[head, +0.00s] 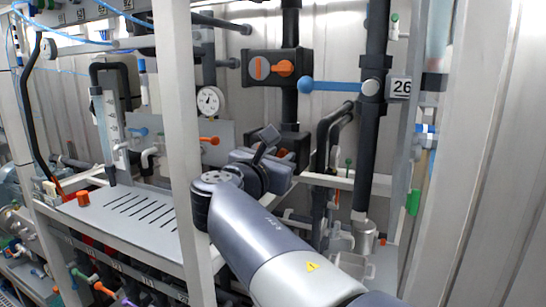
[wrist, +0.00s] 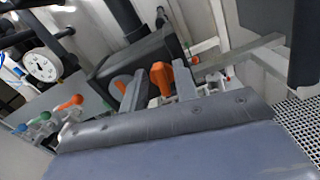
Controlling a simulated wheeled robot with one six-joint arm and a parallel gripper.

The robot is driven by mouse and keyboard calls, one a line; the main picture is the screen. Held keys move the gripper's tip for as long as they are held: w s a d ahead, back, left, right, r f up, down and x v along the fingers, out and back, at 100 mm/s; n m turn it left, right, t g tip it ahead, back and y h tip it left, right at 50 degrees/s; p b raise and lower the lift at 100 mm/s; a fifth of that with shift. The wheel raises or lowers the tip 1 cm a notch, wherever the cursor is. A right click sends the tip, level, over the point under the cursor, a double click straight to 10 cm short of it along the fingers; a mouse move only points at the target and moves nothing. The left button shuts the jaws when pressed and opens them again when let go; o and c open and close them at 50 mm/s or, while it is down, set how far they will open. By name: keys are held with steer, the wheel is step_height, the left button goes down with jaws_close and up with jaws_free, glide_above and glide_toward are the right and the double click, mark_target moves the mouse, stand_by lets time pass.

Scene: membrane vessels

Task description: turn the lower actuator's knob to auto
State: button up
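The lower actuator (head: 291,141) is a dark box on the black vertical pipe, largely hidden behind my gripper in the head view. In the wrist view its dark housing (wrist: 135,60) lies just beyond my fingers, with an orange knob (wrist: 161,77) and a second orange part (wrist: 121,87) to its left. My gripper (wrist: 158,88) is open, with one grey finger on each side of the orange knob in the picture. I cannot tell whether the fingers touch it. The knob's labels are not readable. The upper actuator (head: 259,52) has an orange knob (head: 284,68) lying sideways.
A white frame post (head: 178,130) stands left of my arm. A pressure gauge (head: 211,101) and a small orange-handled valve (head: 210,140) are left of the actuators. A blue lever (head: 335,86) and black pipes are to the right.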

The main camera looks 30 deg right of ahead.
jaws_close()
steer(key=shift+f+m+b, duration=0.1)
steer(key=shift+m+b, duration=0.2)
steer(key=shift+b, duration=0.15)
steer(key=shift+s+d+f+m+b, duration=0.1)
steer(key=shift+f+m+b, duration=0.05)
steer(key=shift+m+b, duration=2.25)
steer(key=shift+s+d+f+m+b, duration=0.1)
steer(key=shift+s+f+m+b, duration=0.1)
steer(key=shift+m+b, duration=2.2)
steer(key=shift+s+d+f+m+b, duration=0.1)
steer(key=shift+f+m+b, duration=0.05)
steer(key=shift+m+b, duration=2.25)
steer(key=shift+m, duration=0.6)
